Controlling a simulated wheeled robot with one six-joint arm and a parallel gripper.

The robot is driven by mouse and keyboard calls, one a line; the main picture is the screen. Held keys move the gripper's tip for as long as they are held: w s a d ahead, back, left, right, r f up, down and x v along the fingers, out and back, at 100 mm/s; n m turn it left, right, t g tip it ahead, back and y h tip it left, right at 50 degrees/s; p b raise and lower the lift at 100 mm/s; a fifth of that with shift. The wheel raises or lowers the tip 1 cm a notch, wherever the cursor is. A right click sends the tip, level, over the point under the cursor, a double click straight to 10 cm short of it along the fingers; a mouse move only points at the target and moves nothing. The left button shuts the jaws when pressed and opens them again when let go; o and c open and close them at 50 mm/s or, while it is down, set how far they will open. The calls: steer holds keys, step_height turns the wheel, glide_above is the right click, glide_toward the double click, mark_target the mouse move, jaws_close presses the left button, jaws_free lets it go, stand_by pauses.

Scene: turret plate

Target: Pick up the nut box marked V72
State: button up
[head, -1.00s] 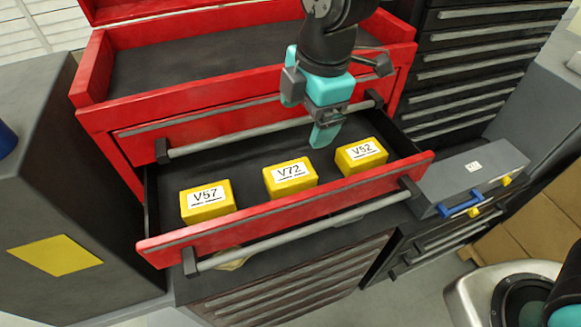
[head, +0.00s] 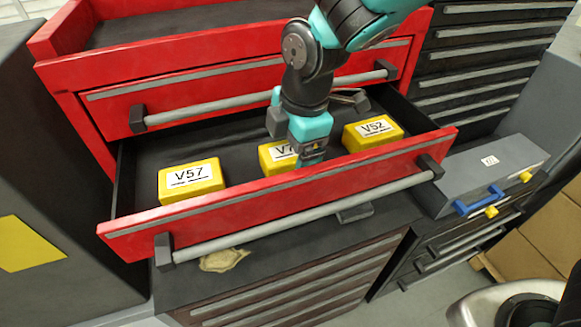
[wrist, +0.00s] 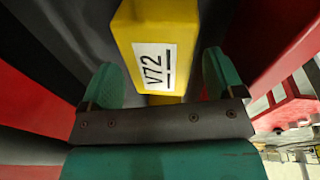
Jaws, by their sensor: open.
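The yellow nut box marked V72 (head: 272,158) sits in the open red drawer (head: 280,206), between two other yellow boxes. My gripper (head: 309,158) is down at the drawer, in front of the right part of the V72 box and hiding part of its label. In the wrist view the V72 box (wrist: 158,30) lies ahead with its white label readable. The two teal fingers of my gripper (wrist: 160,82) are spread apart, one on each side of the box's near end. I cannot tell whether either finger touches the box.
The V57 box (head: 190,181) stands left and the V52 box (head: 372,133) close right in the same drawer. The drawer's front wall and bar handle (head: 300,218) lie nearest. A grey case (head: 490,172) with a blue handle stands right.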

step_height(320, 180, down, 2)
steer(key=shift+w+a+b, duration=0.1)
steer(key=shift+a+b, duration=0.05)
steer(key=shift+b, duration=0.15)
steer(key=shift+r, duration=0.1)
steer(key=c, duration=1)
